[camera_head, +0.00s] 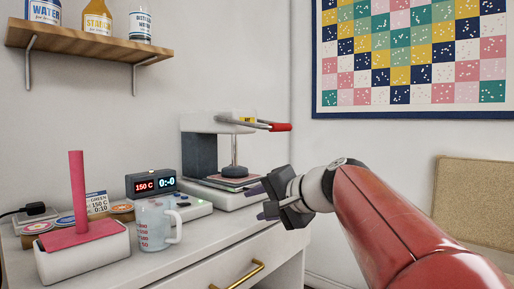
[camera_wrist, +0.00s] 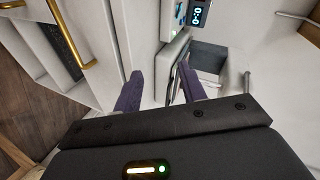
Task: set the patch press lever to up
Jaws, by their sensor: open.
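The patch press (camera_head: 199,152) stands at the far right end of the white cabinet, with a white head on a dark grey column. Its lever ends in a red grip (camera_head: 281,127) that sticks out to the right, close to level and tipped slightly down. A thin rod and round foot (camera_head: 233,171) hang under the head over the flat bed. My gripper (camera_head: 262,203) is open and empty, in front of the bed's right end, below the red grip and apart from it. In the wrist view, nothing is clearly held between my fingers (camera_wrist: 160,88); the red grip does not show there.
A control box with displays (camera_head: 151,186) stands left of the press. A measuring jug (camera_head: 157,226), a white block with a pink post (camera_head: 78,195) and several discs are farther left. A shelf with bottles (camera_head: 90,44) hangs above. Air right of the red grip is clear.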

